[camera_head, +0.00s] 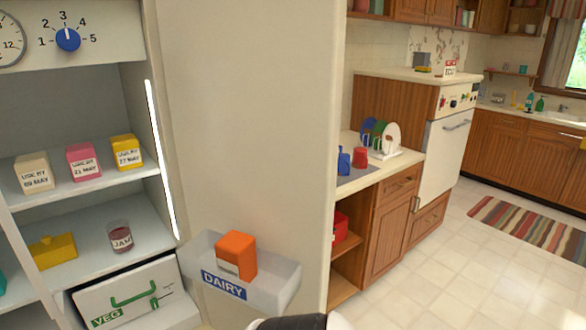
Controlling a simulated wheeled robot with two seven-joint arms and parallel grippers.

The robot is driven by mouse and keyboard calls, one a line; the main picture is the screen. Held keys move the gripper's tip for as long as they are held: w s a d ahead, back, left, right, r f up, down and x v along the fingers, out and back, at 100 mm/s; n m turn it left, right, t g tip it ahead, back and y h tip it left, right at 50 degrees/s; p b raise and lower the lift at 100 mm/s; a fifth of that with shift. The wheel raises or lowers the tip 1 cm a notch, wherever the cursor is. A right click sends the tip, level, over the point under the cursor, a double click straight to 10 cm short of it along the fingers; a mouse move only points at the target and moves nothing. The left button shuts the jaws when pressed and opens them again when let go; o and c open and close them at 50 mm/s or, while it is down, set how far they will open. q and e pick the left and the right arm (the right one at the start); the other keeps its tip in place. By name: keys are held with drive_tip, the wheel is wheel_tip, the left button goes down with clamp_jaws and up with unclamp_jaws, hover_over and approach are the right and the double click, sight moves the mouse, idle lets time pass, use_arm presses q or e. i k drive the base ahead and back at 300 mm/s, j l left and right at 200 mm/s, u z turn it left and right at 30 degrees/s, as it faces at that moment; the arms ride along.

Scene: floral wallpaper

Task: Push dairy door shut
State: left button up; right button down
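The fridge door (240,110) stands open as a tall cream panel in the middle of the head view. A pale bin labelled DAIRY (276,291) sits low on its inner face. An orange carton (237,251) stands in the bin. A black and white rounded part, probably of my own arm, shows at the bottom edge just below the bin. I cannot tell which arm it belongs to. Neither gripper's fingers are in view. The door's lower end is hidden below the picture.
The open fridge holds white (35,173), pink (83,161) and yellow (127,152) cartons, a jam jar (120,237), a yellow butter dish (53,251) and a VEG drawer (130,293). A wooden counter (388,230) stands right of the door.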

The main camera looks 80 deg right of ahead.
sight(255, 87)
drive_tip(key=k+l, duration=0.1)
drive_tip(key=l, duration=0.4)
drive_tip(key=k+l, duration=0.1)
drive_tip(key=l, duration=0.45)
drive_tip(key=k+l, duration=0.15)
drive_tip(key=l, duration=0.35)
drive_tip(key=k+l, duration=0.1)
drive_tip(key=l, duration=0.4)
drive_tip(key=k+l, duration=0.1)
drive_tip(key=l, duration=0.45)
drive_tip(key=k+l, duration=0.1)
drive_tip(key=l, duration=0.4)
drive_tip(key=k+l, duration=0.1)
drive_tip(key=k+l+u, duration=0.15)
drive_tip(key=k, duration=0.2)
drive_tip(key=k+u, duration=0.15)
drive_tip(key=k, duration=0.2)
